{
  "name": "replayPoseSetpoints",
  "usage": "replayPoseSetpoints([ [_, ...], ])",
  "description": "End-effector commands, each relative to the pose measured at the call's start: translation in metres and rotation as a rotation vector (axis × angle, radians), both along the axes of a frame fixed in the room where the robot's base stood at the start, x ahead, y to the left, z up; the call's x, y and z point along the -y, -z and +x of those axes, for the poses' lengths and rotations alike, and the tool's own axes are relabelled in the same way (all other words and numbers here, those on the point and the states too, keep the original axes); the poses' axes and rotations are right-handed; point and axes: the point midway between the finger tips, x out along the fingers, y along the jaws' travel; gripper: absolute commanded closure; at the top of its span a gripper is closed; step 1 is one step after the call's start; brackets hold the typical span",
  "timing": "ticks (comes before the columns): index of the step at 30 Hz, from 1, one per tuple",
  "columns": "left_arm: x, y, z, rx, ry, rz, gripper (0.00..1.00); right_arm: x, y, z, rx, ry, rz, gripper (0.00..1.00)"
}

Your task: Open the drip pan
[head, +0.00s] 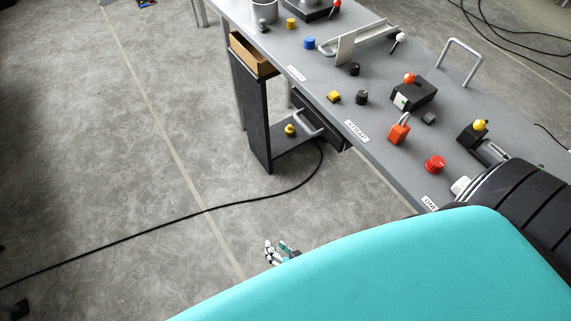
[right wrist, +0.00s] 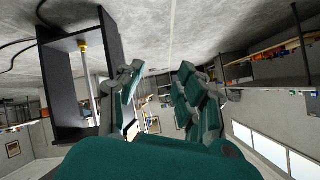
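A dark drawer-like box (head: 337,139) with a grey bar handle (head: 308,123) sits under the grey workbench. It looks like the drip pan, and it appears shut. My right gripper (head: 276,253) is low in front of the bench, well short of the handle and apart from it. In the right wrist view its green and grey fingers (right wrist: 158,97) are spread with nothing between them. My left gripper is not in view.
A dark open shelf frame (head: 257,120) stands left of the drawer, with a yellow knob (head: 290,129) inside. The grey workbench (head: 330,82) carries several knobs, buttons and handles. A black cable (head: 207,210) crosses the floor. The floor left is mostly clear.

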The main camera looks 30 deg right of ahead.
Motion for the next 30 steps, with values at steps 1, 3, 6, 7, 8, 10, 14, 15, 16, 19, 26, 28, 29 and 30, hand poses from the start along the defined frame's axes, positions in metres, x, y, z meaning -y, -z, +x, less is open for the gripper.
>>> replayPoseSetpoints([
  [1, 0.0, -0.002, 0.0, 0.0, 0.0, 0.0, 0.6, 0.002, 0.006, -0.006, -0.027, -0.018, -0.017, 0.64],
  [3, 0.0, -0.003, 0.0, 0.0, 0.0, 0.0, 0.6, 0.003, 0.015, -0.015, -0.06, -0.042, -0.039, 0.64],
  [6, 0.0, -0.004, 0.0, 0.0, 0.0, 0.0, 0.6, 0.005, 0.025, -0.024, -0.099, -0.072, -0.063, 0.64],
  [7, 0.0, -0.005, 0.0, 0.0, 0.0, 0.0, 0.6, 0.006, 0.027, -0.027, -0.109, -0.078, -0.069, 0.64],
  [8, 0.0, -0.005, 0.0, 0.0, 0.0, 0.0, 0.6, 0.006, 0.029, -0.03, -0.118, -0.085, -0.075, 0.64],
  [10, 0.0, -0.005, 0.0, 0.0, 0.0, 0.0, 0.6, 0.007, 0.033, -0.033, -0.134, -0.096, -0.083, 0.64],
  [14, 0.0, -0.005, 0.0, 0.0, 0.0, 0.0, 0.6, 0.008, 0.037, -0.037, -0.148, -0.106, -0.092, 0.64],
  [15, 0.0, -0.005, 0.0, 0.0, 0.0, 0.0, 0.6, 0.008, 0.037, -0.038, -0.15, -0.107, -0.094, 0.64],
  [16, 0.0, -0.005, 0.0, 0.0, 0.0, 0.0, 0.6, 0.008, 0.037, -0.038, -0.15, -0.107, -0.094, 0.64],
  [19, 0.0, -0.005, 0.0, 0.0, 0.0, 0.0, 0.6, 0.008, 0.037, -0.038, -0.15, -0.107, -0.094, 0.64],
  [26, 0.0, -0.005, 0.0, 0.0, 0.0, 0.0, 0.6, 0.008, 0.037, -0.038, -0.149, -0.106, -0.093, 0.64],
  [28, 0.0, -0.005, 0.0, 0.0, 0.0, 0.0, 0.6, 0.008, 0.037, -0.037, -0.149, -0.106, -0.093, 0.64],
  [29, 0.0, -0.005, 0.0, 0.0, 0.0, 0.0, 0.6, 0.008, 0.037, -0.037, -0.149, -0.106, -0.093, 0.64],
  [30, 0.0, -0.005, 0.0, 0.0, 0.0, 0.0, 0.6, 0.008, 0.038, -0.038, -0.152, -0.108, -0.093, 0.64],
])
